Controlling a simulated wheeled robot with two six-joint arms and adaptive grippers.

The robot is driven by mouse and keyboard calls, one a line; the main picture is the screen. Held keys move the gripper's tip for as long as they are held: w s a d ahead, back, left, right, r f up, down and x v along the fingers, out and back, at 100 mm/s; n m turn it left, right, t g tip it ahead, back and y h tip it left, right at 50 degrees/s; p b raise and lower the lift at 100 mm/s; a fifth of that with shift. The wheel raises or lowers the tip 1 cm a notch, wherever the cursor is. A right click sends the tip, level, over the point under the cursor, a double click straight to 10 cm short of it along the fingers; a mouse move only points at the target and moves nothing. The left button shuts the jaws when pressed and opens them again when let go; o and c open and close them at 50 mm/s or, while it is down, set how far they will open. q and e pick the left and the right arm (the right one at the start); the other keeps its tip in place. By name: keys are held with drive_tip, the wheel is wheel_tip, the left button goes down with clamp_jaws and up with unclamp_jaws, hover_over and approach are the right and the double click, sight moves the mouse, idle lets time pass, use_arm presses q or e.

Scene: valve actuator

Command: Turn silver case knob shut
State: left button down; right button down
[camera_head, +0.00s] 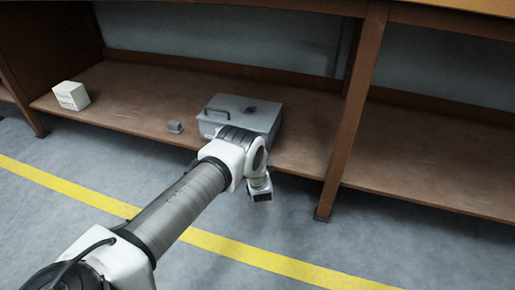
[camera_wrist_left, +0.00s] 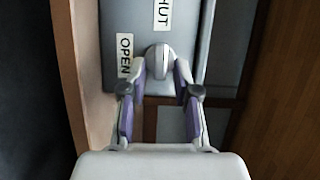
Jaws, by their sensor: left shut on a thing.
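The silver case (camera_head: 262,120) sits on the low brown shelf in the head view, partly covered by my left arm. In the left wrist view its grey face (camera_wrist_left: 195,18) carries a white OPEN label (camera_wrist_left: 124,55) and a white SHUT label (camera_wrist_left: 163,14). The rounded grey knob (camera_wrist_left: 158,55) is beside the OPEN label and below the SHUT label, its ridge roughly upright in the picture. My left gripper (camera_wrist_left: 161,72) is shut on the knob, one finger on each side. In the head view its fingers are hidden behind the arm. My right gripper does not show.
A small white box (camera_head: 72,96) stands at the left of the shelf (camera_head: 125,100), and a small grey block (camera_head: 174,127) lies left of the case. A brown post (camera_head: 345,130) stands right of the case. The shelf beyond the post is bare.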

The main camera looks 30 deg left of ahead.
use_arm(q)
drive_tip(key=shift+w+r, duration=0.15)
drive_tip(key=shift+r, duration=0.05)
drive_tip(key=c, duration=1.2)
unclamp_jaws()
drive_tip(key=shift+f, duration=0.15)
drive_tip(key=v, duration=1.2)
